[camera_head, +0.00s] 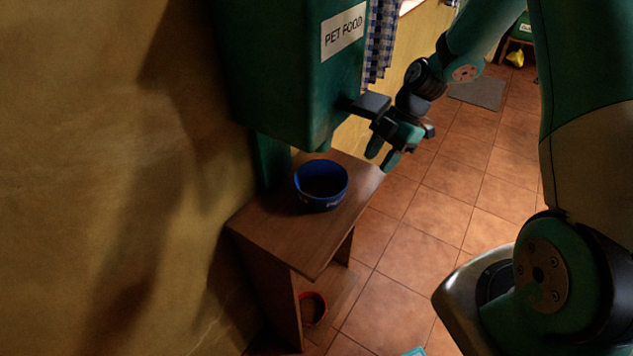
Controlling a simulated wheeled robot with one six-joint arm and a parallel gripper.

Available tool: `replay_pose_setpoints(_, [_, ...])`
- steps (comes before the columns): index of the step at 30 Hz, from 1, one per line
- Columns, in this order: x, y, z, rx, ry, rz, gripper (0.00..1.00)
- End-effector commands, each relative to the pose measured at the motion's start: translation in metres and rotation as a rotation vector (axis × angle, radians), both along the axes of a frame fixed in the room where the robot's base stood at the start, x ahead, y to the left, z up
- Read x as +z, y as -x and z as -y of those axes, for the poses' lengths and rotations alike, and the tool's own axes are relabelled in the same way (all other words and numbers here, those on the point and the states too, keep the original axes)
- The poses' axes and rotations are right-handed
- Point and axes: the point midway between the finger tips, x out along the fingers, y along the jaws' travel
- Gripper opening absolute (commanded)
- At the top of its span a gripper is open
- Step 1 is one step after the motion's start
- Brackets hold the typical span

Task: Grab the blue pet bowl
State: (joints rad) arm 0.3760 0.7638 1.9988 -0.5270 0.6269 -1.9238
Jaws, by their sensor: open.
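The blue pet bowl (321,186) sits upright on top of a small brown wooden stand (275,243), below a green dispenser marked "PET FOOD" (290,65). The bowl's inside looks dark, and I cannot tell whether anything is in it. My gripper (381,160) is open, with its two teal fingers pointing down. In the picture it is to the right of the bowl and a little higher, apart from it, near the stand's right corner. Nothing shows between the fingers.
The dispenser's dark lever (367,104) juts out close to my gripper. A red bowl (312,308) is on the stand's lower shelf. A yellowish wall (90,150) stands at left. The tiled floor (415,225) to the right is mostly clear, with a grey mat (478,93) farther back.

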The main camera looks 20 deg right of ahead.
Motion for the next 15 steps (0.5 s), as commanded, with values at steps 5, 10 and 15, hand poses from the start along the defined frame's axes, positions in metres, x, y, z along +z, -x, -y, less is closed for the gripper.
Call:
replay_pose_setpoints(5, [0.003,0.011,-0.039,0.001,0.0,-0.003,0.41])
replay_pose_setpoints(10, [0.002,0.018,-0.069,-0.002,0.001,-0.002,0.41])
replay_pose_setpoints(15, [0.001,0.021,-0.082,-0.003,0.0,-0.002,0.41])
